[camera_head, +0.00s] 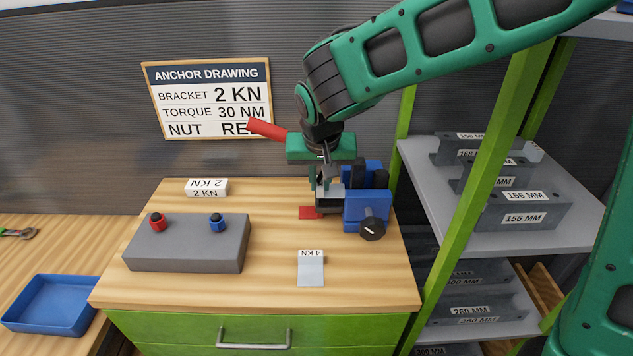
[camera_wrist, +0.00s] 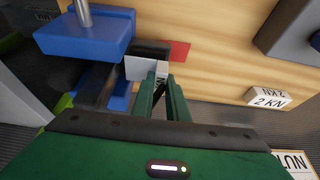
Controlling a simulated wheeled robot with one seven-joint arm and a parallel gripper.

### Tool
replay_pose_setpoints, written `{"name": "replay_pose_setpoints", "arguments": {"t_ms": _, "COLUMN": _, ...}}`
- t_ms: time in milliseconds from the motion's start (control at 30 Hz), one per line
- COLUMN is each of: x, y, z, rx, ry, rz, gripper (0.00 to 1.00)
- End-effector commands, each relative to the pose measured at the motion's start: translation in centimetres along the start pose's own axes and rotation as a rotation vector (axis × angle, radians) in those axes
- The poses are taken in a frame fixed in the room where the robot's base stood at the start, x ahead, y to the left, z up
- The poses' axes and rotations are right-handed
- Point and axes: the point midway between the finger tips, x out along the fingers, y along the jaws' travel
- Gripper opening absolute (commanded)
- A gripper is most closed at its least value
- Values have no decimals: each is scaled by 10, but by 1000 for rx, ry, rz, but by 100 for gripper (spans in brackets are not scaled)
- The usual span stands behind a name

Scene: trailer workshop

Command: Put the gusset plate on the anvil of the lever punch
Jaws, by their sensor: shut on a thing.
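My gripper (camera_head: 322,186) is shut on a small light-grey plate, taken as the gusset plate (camera_head: 331,193). In the wrist view, the fingers (camera_wrist: 161,90) pinch the plate (camera_wrist: 141,68) near its edge, and part of a dark label shows beside them. A blue machine (camera_head: 366,212) with a black knob, apparently the lever punch, stands directly right of the plate; its blue block (camera_wrist: 85,36) shows in the wrist view. A dark part (camera_wrist: 150,48) lies beside or under the plate, perhaps the anvil; I cannot tell whether they touch.
A red bar (camera_head: 267,129) sticks out left of my gripper. A red patch (camera_head: 309,212) lies on the bench. A 4 KN bracket (camera_head: 311,270) is in front, a 2 KN bracket (camera_head: 206,188) behind left. A grey button box (camera_head: 187,248) stands left. Shelves (camera_head: 500,240) are right.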

Motion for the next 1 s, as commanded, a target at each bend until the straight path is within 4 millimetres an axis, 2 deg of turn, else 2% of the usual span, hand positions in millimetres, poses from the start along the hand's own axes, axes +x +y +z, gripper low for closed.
{"name": "replay_pose_setpoints", "arguments": {"t_ms": 367, "x": 6, "y": -1, "z": 2, "rx": -1, "ry": 1, "rz": 0, "gripper": 0}}
{"name": "replay_pose_setpoints", "arguments": {"t_ms": 400, "x": 6, "y": -1, "z": 2, "rx": -1, "ry": 1, "rz": -1, "gripper": 18}}
{"name": "replay_pose_setpoints", "arguments": {"t_ms": 467, "x": 6, "y": -2, "z": 2, "rx": -1, "ry": 1, "rz": -1, "gripper": 32}}
{"name": "replay_pose_setpoints", "arguments": {"t_ms": 833, "x": 2, "y": -2, "z": 2, "rx": -1, "ry": 1, "rz": -1, "gripper": 32}}
{"name": "replay_pose_setpoints", "arguments": {"t_ms": 1000, "x": -19, "y": -2, "z": 1, "rx": -1, "ry": 3, "rz": -3, "gripper": 32}}
